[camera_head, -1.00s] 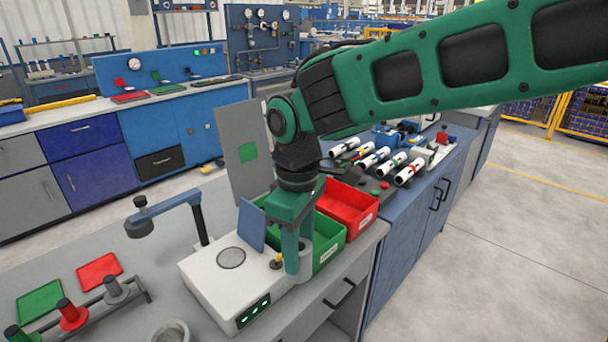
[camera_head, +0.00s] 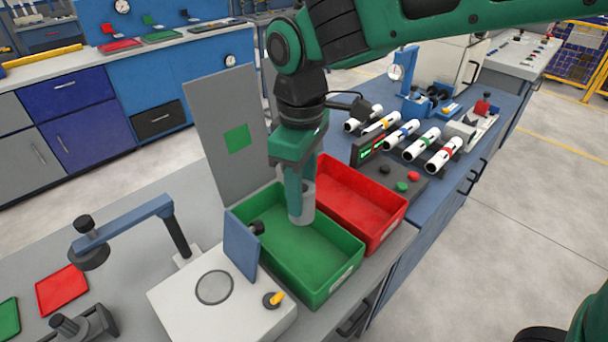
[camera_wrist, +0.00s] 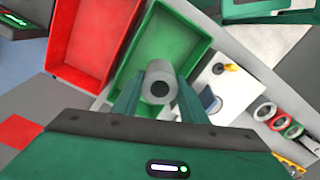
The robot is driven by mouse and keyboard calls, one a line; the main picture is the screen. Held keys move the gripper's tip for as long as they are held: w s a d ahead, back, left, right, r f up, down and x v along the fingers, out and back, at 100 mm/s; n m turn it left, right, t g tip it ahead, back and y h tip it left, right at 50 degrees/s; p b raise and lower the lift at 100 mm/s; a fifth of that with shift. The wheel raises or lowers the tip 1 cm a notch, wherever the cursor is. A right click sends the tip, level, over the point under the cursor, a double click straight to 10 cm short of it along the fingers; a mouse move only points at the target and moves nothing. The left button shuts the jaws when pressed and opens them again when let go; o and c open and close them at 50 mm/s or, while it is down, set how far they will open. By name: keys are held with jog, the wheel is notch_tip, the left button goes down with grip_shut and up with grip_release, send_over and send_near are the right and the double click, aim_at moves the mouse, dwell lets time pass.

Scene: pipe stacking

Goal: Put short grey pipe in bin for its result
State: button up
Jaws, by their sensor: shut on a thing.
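My gripper (camera_head: 297,190) is shut on a short grey pipe (camera_head: 302,208), which hangs upright over the green bin (camera_head: 335,285). Its lower end is at or just above the bin's opening; I cannot tell how far it is inside. In the wrist view, the grey pipe (camera_wrist: 160,84) sits between the fingers, its round end with a dark bore facing the camera, with the green bin (camera_wrist: 172,40) behind it. A red bin (camera_head: 375,215) stands beside the green one. A grey panel with a green square (camera_head: 236,139) stands behind the bins.
A white tester box (camera_head: 190,310) with a round plate, blue flap (camera_head: 241,245) and yellow knob stands left of the green bin. A blue-armed lamp-like stand (camera_head: 130,218) is further left. Several white banded pipes (camera_head: 425,142) lie on the bench beyond the red bin.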

jog(key=f, duration=0.2)
send_over(303, 255)
jog(key=shift+f, duration=5.35)
jog(key=shift+f, duration=0.55)
jog(key=o, duration=1.3)
notch_tip(303, 255, up, 11)
jog(key=shift+f, duration=0.1)
